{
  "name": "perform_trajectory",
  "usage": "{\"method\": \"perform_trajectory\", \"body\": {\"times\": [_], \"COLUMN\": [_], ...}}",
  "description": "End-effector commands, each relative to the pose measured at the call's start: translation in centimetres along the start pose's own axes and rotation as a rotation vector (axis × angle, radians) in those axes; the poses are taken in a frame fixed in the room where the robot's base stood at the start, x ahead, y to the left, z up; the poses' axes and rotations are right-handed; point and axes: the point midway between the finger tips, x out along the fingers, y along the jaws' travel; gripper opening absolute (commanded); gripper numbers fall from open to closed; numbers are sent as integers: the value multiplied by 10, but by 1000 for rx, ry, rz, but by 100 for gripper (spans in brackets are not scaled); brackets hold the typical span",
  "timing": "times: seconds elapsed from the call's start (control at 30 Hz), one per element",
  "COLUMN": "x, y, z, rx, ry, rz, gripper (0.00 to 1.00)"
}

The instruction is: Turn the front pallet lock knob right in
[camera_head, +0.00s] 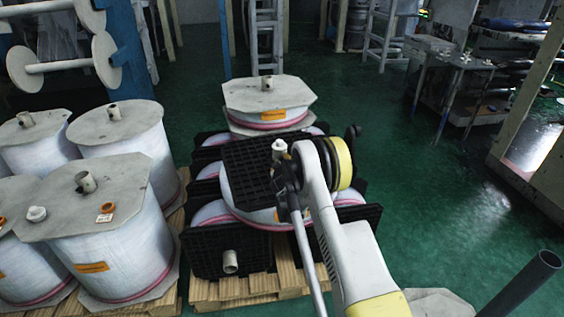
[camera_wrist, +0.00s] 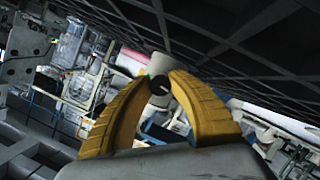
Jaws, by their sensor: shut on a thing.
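In the wrist view, the yellow fingers of my gripper (camera_wrist: 160,82) close around a pale round knob (camera_wrist: 157,66) with a dark end. A black grid panel runs close beside it at the upper right. In the head view, my arm reaches over a pallet stack of white drums and black grid panels. A pale knob (camera_head: 279,147) stands on the top panel (camera_head: 245,160), close to my wrist. Another pale knob (camera_head: 230,262) sticks out of the front panel (camera_head: 205,258). My fingers are hidden in the head view, so which knob they hold is unclear there.
White drums with grey lids (camera_head: 125,128) crowd the left on a wooden pallet (camera_head: 172,282). A smaller drum (camera_head: 268,97) sits behind the stack. The green floor (camera_head: 430,190) is open to the right, with a work table (camera_head: 450,62) beyond. A dark pipe (camera_head: 520,285) slants at lower right.

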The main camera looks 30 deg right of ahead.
Motion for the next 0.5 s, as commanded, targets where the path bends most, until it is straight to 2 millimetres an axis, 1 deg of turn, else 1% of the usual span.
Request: {"method": "perform_trajectory", "body": {"times": [0.5], "x": [0], "y": [1], "z": [1], "rx": [448], "ry": [27], "rz": [-153], "gripper": [0]}}
